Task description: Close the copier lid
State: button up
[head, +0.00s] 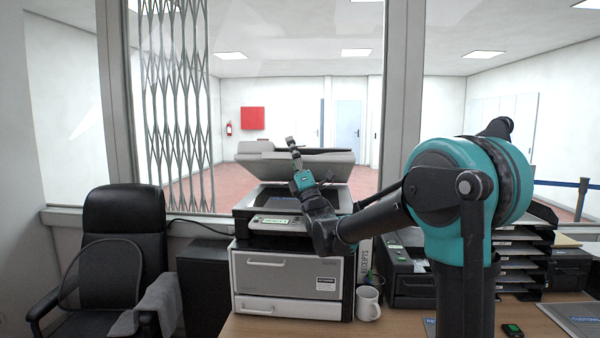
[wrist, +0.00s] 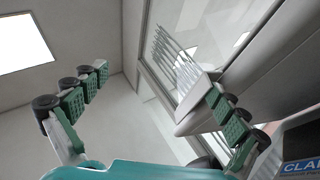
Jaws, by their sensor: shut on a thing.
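The copier (head: 290,270) stands on the counter below the window. Its grey lid (head: 325,170) is raised, tilted up above the dark scanning glass (head: 265,201). In the wrist view the fingers of my gripper (wrist: 158,80) are spread well apart, with the lid (wrist: 250,65) at the right finger. My gripper is shut on the lid, though the exact contact is partly hidden behind that finger. A blue label with white letters shows at the wrist view's lower right.
A black printer (head: 405,280) and stacked trays (head: 525,255) are farther right. A black office chair (head: 125,225) is at the left. The window frame (head: 395,110) rises behind.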

jog(key=shift+o, duration=0.2)
jog(key=shift+s+d+f+y, duration=0.15)
jog(key=shift+s+d+f, duration=0.2)
jog(key=shift+s, duration=0.15)
jog(key=shift+s+d+f+y, duration=0.15)
jog(key=shift+s+d+f, duration=0.05)
jog(key=shift+s+f, duration=0.2)
jog(key=shift+s+d, duration=0.15)
jog(key=shift+s, duration=0.15)
jog(key=shift+c, duration=0.3)
jog(key=shift+s+d, duration=0.2)
jog(key=shift+s, duration=0.35)
jog(key=c, duration=0.8)
jog(key=shift+w+f, duration=0.1)
jog(key=shift+f, duration=0.25)
jog(key=c, duration=0.6)
jog(key=shift+v, duration=1.85)
jog(key=shift+c, duration=0.2)
